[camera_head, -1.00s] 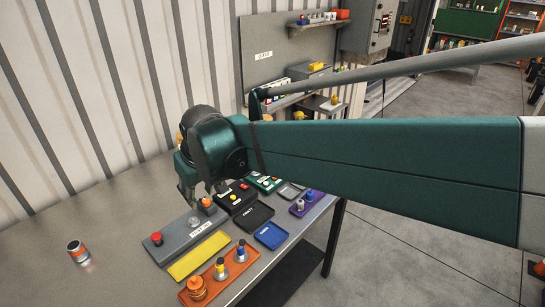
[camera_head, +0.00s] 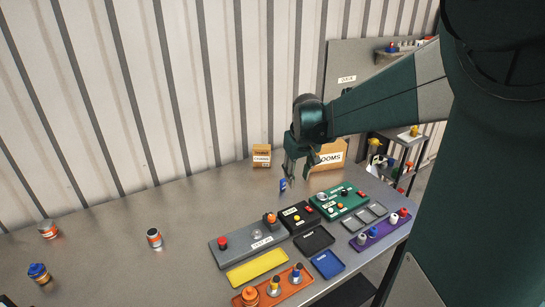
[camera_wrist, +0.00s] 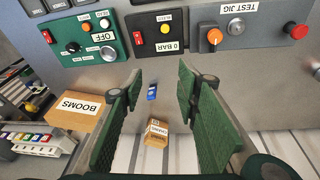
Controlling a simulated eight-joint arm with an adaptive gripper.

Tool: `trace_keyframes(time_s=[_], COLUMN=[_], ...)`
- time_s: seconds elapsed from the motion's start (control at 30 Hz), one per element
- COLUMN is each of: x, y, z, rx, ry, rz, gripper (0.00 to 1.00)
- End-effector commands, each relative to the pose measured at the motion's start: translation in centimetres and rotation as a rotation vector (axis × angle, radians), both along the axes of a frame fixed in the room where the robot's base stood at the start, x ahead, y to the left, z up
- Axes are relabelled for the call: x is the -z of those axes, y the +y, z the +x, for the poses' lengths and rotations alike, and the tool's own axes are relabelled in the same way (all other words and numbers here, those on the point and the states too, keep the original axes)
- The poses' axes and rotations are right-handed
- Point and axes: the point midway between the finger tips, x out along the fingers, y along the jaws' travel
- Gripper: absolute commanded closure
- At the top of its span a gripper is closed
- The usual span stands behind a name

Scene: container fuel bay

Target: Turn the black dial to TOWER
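A small black dial (camera_wrist: 72,47) sits on the green panel box (camera_wrist: 120,43) at the upper left of the wrist view. In the head view the dial (camera_head: 344,193) shows small on the green panel box (camera_head: 336,214), right of my gripper. A white label reading OFF is near it. I cannot make out the word TOWER or where the dial points. My gripper (camera_head: 291,178) is above the table behind the panels, apart from the dial. In the wrist view my gripper (camera_wrist: 156,85) has its fingers spread, with nothing held between them.
A small blue object (camera_wrist: 152,91) lies beneath my fingers. A black box (camera_head: 299,216) and grey TEST JIG box (camera_head: 236,249) adjoin the green panel.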

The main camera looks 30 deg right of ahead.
Motion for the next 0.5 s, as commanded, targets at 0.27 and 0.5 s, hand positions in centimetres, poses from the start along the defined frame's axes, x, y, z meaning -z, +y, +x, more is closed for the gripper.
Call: trace_keyframes(time_s=[0.27,0.5], x=[0.9,2.3], y=[-5.9,-11.0], z=[1.5,2.3], rx=[0.026,0.045], ry=[0.05,0.092], rz=[0.016,0.033], gripper=[0.68,0.68])
